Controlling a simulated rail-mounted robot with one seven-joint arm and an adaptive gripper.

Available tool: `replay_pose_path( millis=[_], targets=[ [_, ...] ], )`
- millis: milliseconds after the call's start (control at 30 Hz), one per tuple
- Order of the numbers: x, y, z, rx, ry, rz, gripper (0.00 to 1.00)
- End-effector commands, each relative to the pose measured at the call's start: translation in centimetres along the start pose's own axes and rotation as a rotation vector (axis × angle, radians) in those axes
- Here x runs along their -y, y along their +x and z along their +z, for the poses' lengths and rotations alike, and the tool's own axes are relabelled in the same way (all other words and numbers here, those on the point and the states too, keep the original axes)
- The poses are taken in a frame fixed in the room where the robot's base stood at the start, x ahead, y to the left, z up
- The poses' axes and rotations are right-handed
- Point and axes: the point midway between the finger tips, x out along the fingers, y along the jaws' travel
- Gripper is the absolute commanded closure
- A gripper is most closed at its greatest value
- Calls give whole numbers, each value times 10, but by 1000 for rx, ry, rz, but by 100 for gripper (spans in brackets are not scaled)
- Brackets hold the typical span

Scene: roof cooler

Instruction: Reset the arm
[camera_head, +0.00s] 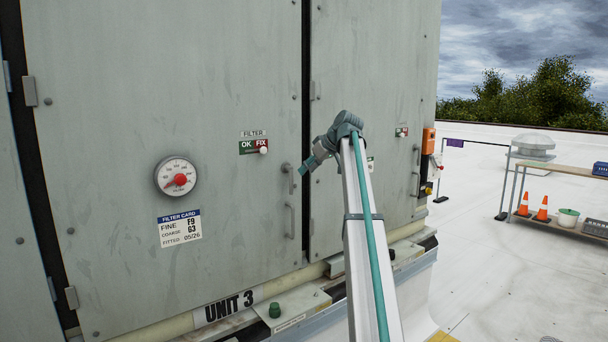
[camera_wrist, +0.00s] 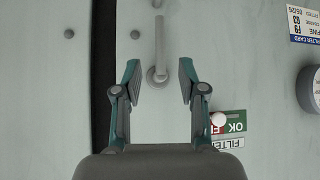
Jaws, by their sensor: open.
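My gripper (camera_head: 306,166) is at the end of my raised arm, in front of the large grey cabinet (camera_head: 110,120). In the wrist view my gripper (camera_wrist: 159,72) has its two teal fingers spread apart, with nothing held between them. An upper door handle (camera_head: 287,178) is just left of the fingers in the head view. In the wrist view, a handle (camera_wrist: 160,50) appears between and beyond the fingertips; I cannot tell how far away it is.
A filter sign (camera_head: 254,143) with a white knob, a round gauge (camera_head: 178,177) and a filter card (camera_head: 180,228) are left of my gripper. A lower handle (camera_head: 290,221) projects below. Open roof and a shelf (camera_head: 570,229) with cones lie right.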

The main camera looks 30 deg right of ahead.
Motion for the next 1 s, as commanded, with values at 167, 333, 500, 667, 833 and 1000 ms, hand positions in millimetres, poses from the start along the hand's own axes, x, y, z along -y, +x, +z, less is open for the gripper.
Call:
replay_pose_path(
  millis=[167, 333, 500, 667, 833, 1000],
  targets=[
    [0, -2, 0, 0, 0, 0, 59],
    [0, -2, 0, 0, 0, 0, 59],
    [0, -2, 0, 0, 7, 0, 59],
    [-4, -2, 1, -4, 90, 26, 59],
    [1, 25, 61, 28, 252, 106, 59],
    [16, 96, 139, 104, 367, 127, 59]
  ],
)
